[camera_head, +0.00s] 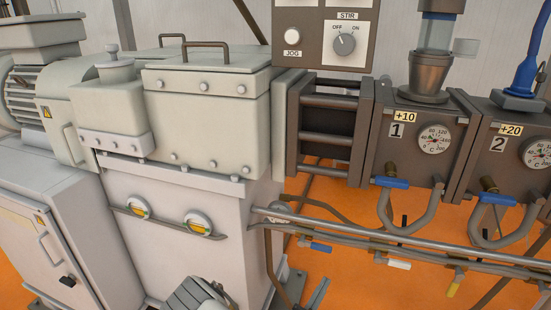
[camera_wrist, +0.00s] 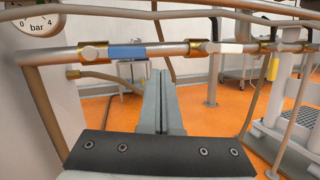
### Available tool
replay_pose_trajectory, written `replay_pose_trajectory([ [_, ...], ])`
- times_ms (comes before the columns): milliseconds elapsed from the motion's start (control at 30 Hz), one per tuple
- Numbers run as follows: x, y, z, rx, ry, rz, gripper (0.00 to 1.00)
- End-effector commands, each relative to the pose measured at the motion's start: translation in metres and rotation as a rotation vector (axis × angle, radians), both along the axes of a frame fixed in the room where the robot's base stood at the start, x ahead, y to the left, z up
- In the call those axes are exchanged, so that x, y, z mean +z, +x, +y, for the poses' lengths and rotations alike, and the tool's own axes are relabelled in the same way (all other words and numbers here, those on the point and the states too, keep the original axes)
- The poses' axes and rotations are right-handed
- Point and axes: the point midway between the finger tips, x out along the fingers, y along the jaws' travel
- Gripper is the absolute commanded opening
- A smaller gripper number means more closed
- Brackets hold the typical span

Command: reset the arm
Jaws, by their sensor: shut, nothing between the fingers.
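My gripper (camera_wrist: 160,76) shows in the wrist view with its two grey fingers side by side and shut, nothing between them. The fingers point away from the camera, below a horizontal pipe (camera_wrist: 200,48) with brass fittings.
The pipe carries a blue handle (camera_wrist: 126,52) and a white handle (camera_wrist: 228,48). In the head view, a grey machine housing (camera_head: 210,110) fills the left. Barrel blocks (camera_head: 405,150) stand right, above valved pipes. Orange floor (camera_head: 350,280) shows below.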

Motion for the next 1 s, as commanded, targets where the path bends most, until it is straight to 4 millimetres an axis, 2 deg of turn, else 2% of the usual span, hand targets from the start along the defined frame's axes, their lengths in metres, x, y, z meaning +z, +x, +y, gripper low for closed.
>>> replay_pose_trajectory([
  [33,0.018,0.0,-0.007,-0.071,0.047,-0.028,0.0],
  [200,0.06,-0.011,-0.034,-0.297,0.191,-0.093,0.0],
  [533,0.125,-0.053,-0.073,-0.688,0.51,-0.194,0.0],
  [767,0.159,-0.089,-0.087,-0.915,0.763,-0.257,0.0],
  [1000,0.189,-0.126,-0.087,-1.101,1.052,-0.316,0.0],
])
